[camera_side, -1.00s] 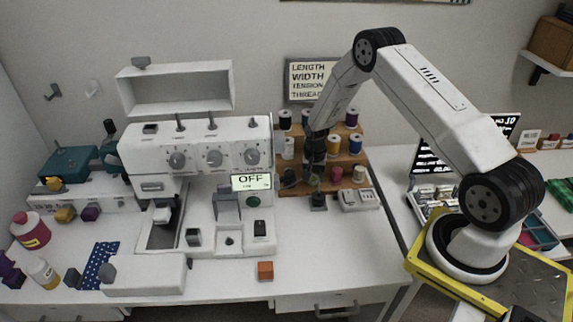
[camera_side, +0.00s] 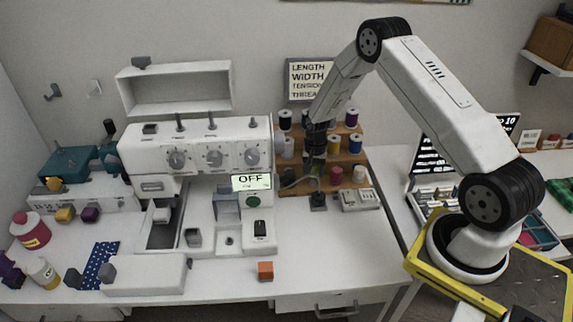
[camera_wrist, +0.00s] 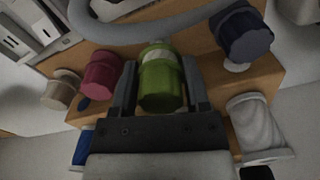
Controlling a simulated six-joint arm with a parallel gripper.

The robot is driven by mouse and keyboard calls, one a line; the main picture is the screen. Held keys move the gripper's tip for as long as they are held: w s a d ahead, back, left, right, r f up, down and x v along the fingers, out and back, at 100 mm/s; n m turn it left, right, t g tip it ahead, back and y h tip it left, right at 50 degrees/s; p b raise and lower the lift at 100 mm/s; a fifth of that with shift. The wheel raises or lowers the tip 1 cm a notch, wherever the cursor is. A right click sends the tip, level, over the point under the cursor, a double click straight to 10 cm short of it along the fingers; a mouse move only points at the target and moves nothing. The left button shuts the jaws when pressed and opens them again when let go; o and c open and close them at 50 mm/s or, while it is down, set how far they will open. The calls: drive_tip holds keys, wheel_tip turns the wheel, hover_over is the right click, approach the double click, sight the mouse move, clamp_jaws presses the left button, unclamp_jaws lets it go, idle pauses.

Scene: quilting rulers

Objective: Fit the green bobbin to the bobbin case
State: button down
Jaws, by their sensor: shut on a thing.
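The green bobbin (camera_wrist: 162,82) stands between the two dark fingers of my gripper (camera_wrist: 158,74) in the wrist view, with a finger against each side. My gripper is shut on it. In the side view my gripper (camera_side: 316,160) is in front of the wooden spool rack, and the green bobbin shows only as a small patch of green at its tip. I cannot pick out the bobbin case with certainty; small fittings are on the white sewing machine bed (camera_side: 205,222), left of my gripper.
The wooden rack (camera_side: 348,158) holds several spools, including a magenta one (camera_wrist: 102,76) and a navy one (camera_wrist: 243,36) close to my fingers. A grey cable (camera_wrist: 150,28) curves nearby. An orange block (camera_side: 265,271) lies at the table front. The table right of it is clear.

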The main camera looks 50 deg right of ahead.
drive_tip(key=shift+r, duration=0.1)
idle(0.3)
drive_tip(key=shift+r, duration=1.95)
drive_tip(key=shift+a+r+n, duration=0.3)
drive_tip(key=shift+a+r, duration=0.05)
drive_tip(key=s+a+r+n, duration=0.2)
drive_tip(key=a+r+n, duration=0.3)
drive_tip(key=a, duration=0.4)
drive_tip(key=s+a+r+n, duration=0.3)
drive_tip(key=a+r+n, duration=0.3)
drive_tip(key=a+r, duration=0.2)
drive_tip(key=shift+s+a, duration=0.35)
drive_tip(key=shift+a, duration=0.3)
